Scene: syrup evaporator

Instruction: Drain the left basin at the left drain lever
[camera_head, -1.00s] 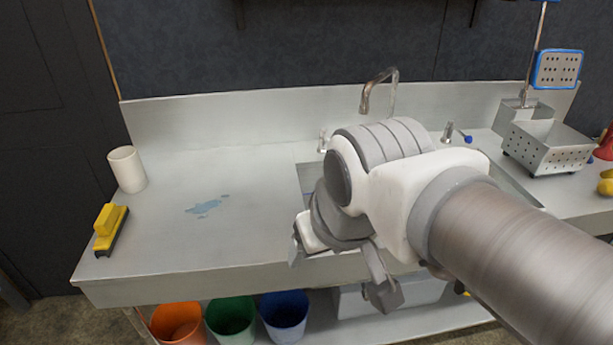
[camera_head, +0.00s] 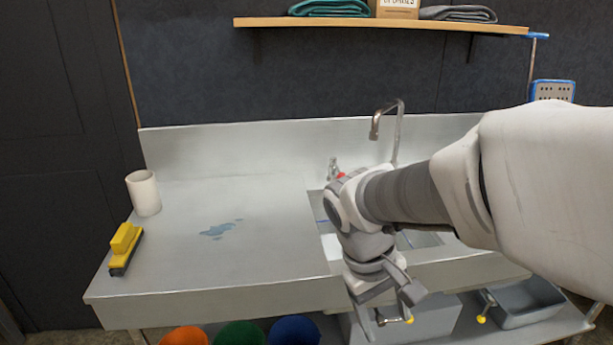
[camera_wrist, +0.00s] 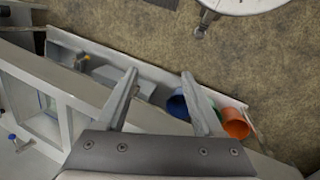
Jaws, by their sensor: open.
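The sink's left basin (camera_head: 327,228) shows in part in the head view; my arm hides much of it. A yellow-tipped lever (camera_head: 408,320) shows below the counter front, just under my gripper (camera_head: 385,303), and looks like the left drain lever. I cannot tell whether they touch. A second yellow-tipped lever (camera_head: 483,318) is further right. My gripper is open and empty, pointing down in front of the counter. In the wrist view, the open fingers (camera_wrist: 160,76) spread over the lower shelf; one yellow tip (camera_wrist: 85,58) shows to their left.
Grey tubs (camera_head: 530,303) and orange, green and blue buckets (camera_head: 295,332) stand under the counter (camera_head: 215,295). A tap (camera_head: 398,130) rises behind the sink. A white cup (camera_head: 144,195) and yellow brush (camera_head: 124,240) are at left. A shelf (camera_head: 380,24) hangs above.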

